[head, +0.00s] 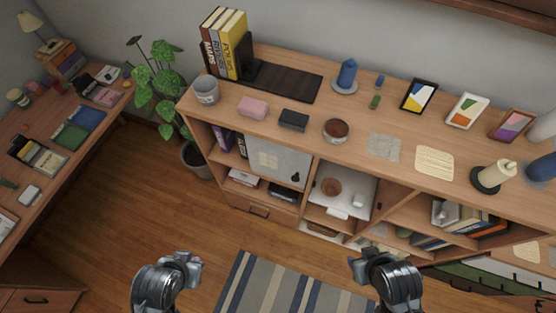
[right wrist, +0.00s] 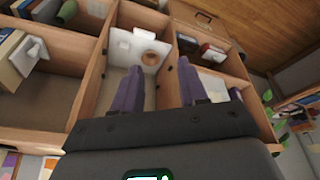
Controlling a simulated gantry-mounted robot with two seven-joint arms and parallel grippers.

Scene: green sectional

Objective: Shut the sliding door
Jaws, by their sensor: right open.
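The grey sliding door (head: 272,158) with a dark round knob (head: 295,177) stands in the upper left part of the sideboard (head: 230,128). Beside it on the right is an open compartment with a brown bowl (head: 331,187) and white items; the bowl also shows in the right wrist view (right wrist: 149,59). My left gripper (head: 190,262) is low in the head view, apart from the sideboard; its jaw opening cannot be made out. My right gripper (head: 362,264) is in front of the sideboard, right of the door. Its purple fingers (right wrist: 160,82) are spread and empty.
Several items stand on the sideboard top, including a grey mug (head: 206,89), a pink block (head: 252,107) and a candle (head: 494,175). A plant (head: 158,85) stands at its left end. A desk (head: 20,145) runs along the left. A striped rug (head: 285,290) lies on open floor.

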